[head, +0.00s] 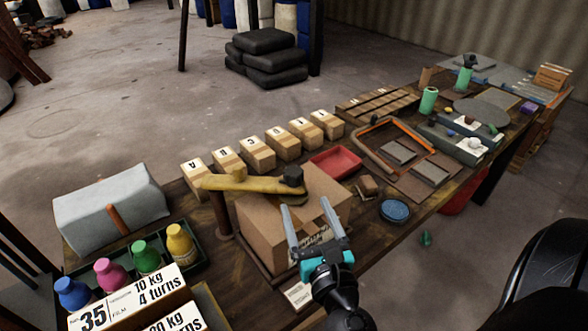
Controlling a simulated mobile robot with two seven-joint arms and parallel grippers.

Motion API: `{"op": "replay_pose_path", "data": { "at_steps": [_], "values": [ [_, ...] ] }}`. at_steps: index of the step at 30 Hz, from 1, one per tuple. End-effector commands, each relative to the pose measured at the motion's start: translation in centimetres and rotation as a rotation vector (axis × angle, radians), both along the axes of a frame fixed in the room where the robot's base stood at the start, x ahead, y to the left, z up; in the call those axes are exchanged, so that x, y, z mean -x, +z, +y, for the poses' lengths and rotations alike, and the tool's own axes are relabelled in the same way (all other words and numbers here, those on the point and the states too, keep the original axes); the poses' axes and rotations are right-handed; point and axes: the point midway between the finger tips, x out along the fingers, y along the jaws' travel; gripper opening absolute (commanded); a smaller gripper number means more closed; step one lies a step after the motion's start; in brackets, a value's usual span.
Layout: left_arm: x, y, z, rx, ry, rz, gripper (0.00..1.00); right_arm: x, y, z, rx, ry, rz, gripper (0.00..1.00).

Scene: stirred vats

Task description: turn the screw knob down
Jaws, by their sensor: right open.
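A dark screw knob (292,175) sits at the right end of a yellow arm (245,184). The arm reaches from a brown post (221,214) over a cardboard box (262,240). My right gripper (304,205) is open, with its two grey fingers pointing up the picture over the right part of the box. The fingers look empty and lie nearer than the knob, apart from it in the picture. The knob's underside and its screw are hidden. My left gripper is not in view.
Lettered blocks (258,153) stand in a row behind the box, with a red tray (336,162) at their right. Coloured bottles (146,256) and a weight card (133,293) stand front left. A blue round dish (395,211) lies right, near the table's front edge.

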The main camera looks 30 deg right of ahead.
Motion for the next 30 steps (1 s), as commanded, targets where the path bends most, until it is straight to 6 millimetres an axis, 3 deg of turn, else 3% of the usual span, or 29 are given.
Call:
{"op": "replay_pose_path", "data": {
  "at_steps": [6,18,30],
  "values": [
    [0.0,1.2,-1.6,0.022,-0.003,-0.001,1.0,-3.2,0.3,-1.1,0.002,0.0,-0.003,0.81],
    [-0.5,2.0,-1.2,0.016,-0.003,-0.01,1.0,-8.6,0.1,-2.9,0.002,0.0,-0.002,0.81],
    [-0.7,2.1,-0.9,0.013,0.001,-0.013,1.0,-10.1,0.0,-3.4,0.001,0.0,0.0,0.81]
  ]
}}
